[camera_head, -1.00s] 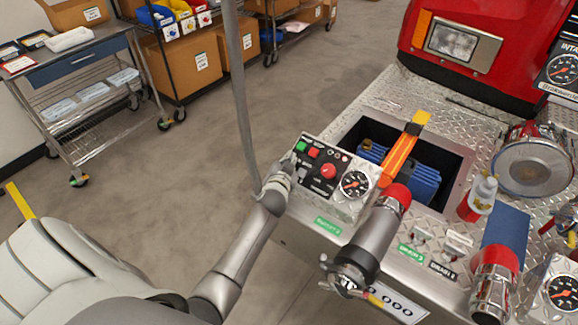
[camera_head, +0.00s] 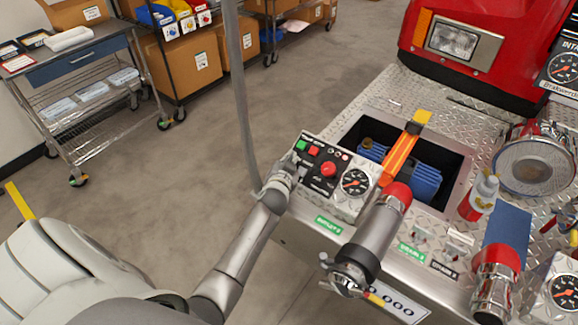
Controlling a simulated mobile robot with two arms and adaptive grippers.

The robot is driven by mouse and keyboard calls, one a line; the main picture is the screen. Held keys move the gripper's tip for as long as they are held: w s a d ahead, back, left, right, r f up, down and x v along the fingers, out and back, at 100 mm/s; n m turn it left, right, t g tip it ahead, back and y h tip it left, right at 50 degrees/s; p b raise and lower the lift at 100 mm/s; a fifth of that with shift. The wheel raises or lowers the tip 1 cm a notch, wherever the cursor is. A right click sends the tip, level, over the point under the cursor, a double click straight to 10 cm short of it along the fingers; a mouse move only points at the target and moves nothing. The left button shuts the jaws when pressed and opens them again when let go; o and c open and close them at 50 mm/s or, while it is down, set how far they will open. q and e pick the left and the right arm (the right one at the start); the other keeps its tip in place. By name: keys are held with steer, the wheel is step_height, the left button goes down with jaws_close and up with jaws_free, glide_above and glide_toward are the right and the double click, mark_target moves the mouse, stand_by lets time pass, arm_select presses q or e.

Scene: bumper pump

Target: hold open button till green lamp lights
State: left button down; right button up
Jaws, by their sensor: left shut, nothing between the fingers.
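The control panel (camera_head: 322,188) sits at the left end of the metal bumper. It carries a green button (camera_head: 301,145) at its upper left, a small red button (camera_head: 314,150) beside it, a larger red knob (camera_head: 328,169) and a round gauge (camera_head: 355,182). My left gripper (camera_head: 291,164) is shut and empty at the panel's left edge, just below the green button. I cannot tell whether its tip touches the panel or a button. No lit green lamp can be made out. My right gripper is not in view.
Behind the panel is an open well with blue hose (camera_head: 427,182) and an orange strap (camera_head: 398,158). A wire cart (camera_head: 85,95) is at the far left.

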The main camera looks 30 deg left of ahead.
arm_select(q)
steer(key=shift+w+f+b, duration=0.25)
steer(key=shift+f+b, duration=0.25)
steer(key=shift+b, duration=0.05)
stand_by(0.8)
steer(key=shift+r, duration=0.1)
stand_by(2.7)
steer(key=shift+s+r+p, duration=0.5)
steer(key=shift+r+p, duration=0.2)
steer(key=shift+p, duration=0.3)
steer(key=s+r+p, duration=0.1)
steer(key=r+p, duration=0.2)
steer(key=s+r+p, duration=0.1)
steer(key=p, duration=0.1)
steer(key=shift+s+a+r, duration=0.1)
steer(key=shift+s+r, duration=0.05)
steer(key=shift+s, duration=0.15)
